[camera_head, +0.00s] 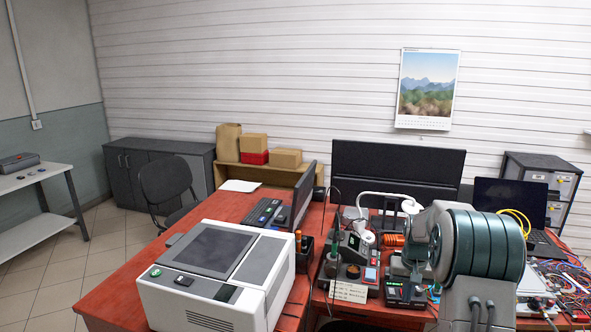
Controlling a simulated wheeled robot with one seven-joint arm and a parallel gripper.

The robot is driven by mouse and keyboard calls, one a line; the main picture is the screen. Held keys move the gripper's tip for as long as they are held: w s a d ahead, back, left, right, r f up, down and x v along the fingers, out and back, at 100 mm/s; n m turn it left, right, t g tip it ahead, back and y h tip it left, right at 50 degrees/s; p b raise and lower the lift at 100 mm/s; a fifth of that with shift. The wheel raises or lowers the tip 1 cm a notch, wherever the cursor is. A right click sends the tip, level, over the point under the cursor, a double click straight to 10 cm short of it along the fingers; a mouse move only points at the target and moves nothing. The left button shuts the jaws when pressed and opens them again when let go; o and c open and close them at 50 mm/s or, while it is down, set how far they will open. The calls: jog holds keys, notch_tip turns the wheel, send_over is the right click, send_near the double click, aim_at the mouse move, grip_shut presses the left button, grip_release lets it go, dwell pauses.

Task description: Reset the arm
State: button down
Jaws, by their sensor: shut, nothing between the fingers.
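My arm (478,245) stands at the right front, in grey and dark green, with a large rounded joint towards the camera. It covers part of the red workbench and the equipment behind it. I cannot make out my gripper or its fingertips in this view. No coolant hose can be clearly told apart here.
A white boxy machine (215,275) sits on the red desk (120,285) at the front left. Bench instruments (348,255) and a soldering-type station stand left of my arm. A laptop (510,205) and a wired board (560,280) are on the right. Floor (85,265) is clear at left.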

jog(key=s+a+r+n+t, duration=0.1)
jog(key=s+a+r, duration=0.9)
jog(key=s+r, duration=0.4)
jog(key=s+a+n, duration=0.1)
jog(key=s+a, duration=0.1)
jog(key=s, duration=0.7)
jog(key=s+a+f+t, duration=0.1)
jog(key=s+a, duration=0.2)
jog(key=s, duration=0.6)
jog(key=shift+s+a+f+n+t, duration=0.2)
jog(key=shift+a+n+t, duration=0.1)
jog(key=shift+n, duration=0.1)
jog(key=shift+d, duration=0.2)
